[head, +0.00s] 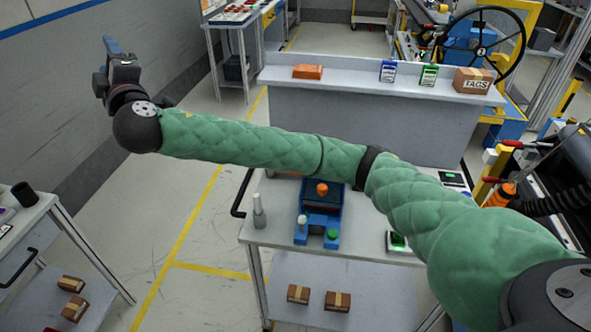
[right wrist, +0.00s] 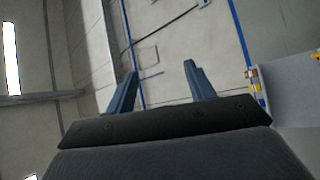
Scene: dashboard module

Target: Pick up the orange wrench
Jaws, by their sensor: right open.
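I cannot make out an orange wrench in either view. My right gripper (head: 112,44) is at the far upper left of the head view, at the end of my green-sleeved arm that reaches across from the right. Its blue fingers also show in the right wrist view (right wrist: 161,70), spread apart with nothing between them. It is held high, near the grey wall and away from the tables. My left gripper is not in the head view. My right arm hides part of the cart top.
A cart (head: 275,236) holds a blue device (head: 318,222) with an orange knob and a grey bottle (head: 259,210). Behind it, a shelf (head: 350,84) carries an orange block (head: 308,71), two small packs and a TAGS box (head: 473,81). Another cart (head: 30,215) stands at left. Floor between is clear.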

